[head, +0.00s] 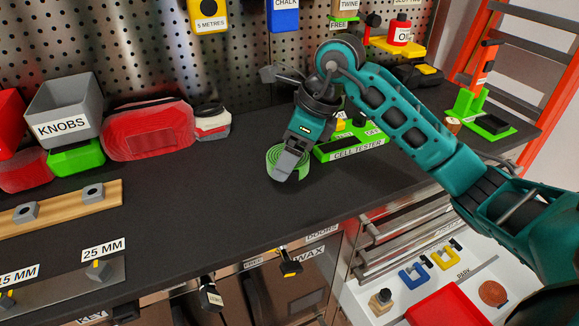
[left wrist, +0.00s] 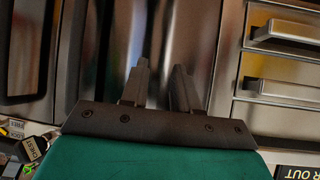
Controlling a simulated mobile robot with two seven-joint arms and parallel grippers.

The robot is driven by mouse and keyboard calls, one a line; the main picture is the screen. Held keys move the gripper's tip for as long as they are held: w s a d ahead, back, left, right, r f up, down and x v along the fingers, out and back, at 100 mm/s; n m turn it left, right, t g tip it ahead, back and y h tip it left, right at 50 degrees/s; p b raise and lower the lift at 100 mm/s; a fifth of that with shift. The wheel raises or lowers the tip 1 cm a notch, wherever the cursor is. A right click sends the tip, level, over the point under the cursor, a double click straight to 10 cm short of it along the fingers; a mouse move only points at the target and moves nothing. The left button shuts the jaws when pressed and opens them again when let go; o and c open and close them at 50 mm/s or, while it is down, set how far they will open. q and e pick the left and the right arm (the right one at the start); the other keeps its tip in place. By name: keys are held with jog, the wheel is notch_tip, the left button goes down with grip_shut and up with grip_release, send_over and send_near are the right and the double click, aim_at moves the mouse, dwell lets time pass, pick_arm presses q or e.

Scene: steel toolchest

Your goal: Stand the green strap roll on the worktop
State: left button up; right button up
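The green strap roll (head: 273,161) is on or just above the dark worktop (head: 220,205), in the middle of the head view. Its ringed upper face shows. My right gripper (head: 288,165) comes down over it from above, with a grey finger across its front. The roll's far side and the other finger are hidden, so I cannot tell whether the fingers press on it. My left gripper (left wrist: 162,68) shows only in the left wrist view. Its two fingers are apart with nothing between them, in front of steel cabinet fronts.
A green cell tester tray (head: 350,150) lies right beside the roll. Red pouch (head: 150,130), grey knobs bin (head: 65,108) and a tape-like red and white item (head: 212,122) stand to the left. The worktop in front of the roll is clear. An open drawer (head: 350,300) is below right.

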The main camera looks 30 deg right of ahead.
jog(key=shift+f, duration=1.8)
jog(key=shift+f, duration=0.1)
jog(key=o, duration=0.9)
jog(key=shift+r, duration=0.35)
jog(key=v, duration=1.1)
jog(key=shift+s+d+r, duration=0.1)
jog(key=shift+s+r, duration=0.05)
jog(key=shift+r, duration=0.05)
